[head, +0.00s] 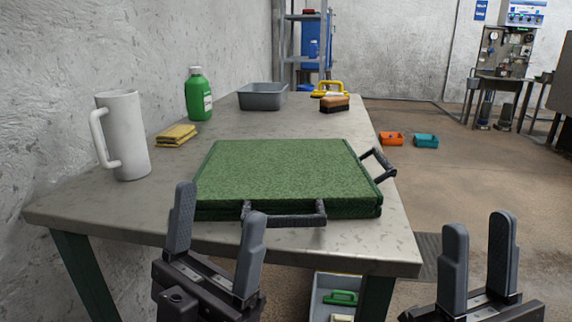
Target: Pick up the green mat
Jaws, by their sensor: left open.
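The green mat (285,170) lies flat on the grey table (85,200), near its front edge. It is thick and has a dark handle (284,219) on its front side and another handle (379,164) on its right side. My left gripper (218,225) is open and empty at the mat's front left, with its right finger overlapping the left end of the front handle in the picture. I cannot tell whether they touch. My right gripper (478,255) is open and empty, to the right of the table's front right corner.
A wall borders the left. A bin (318,298) sits below the table. Orange and teal bins are on the floor at right.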

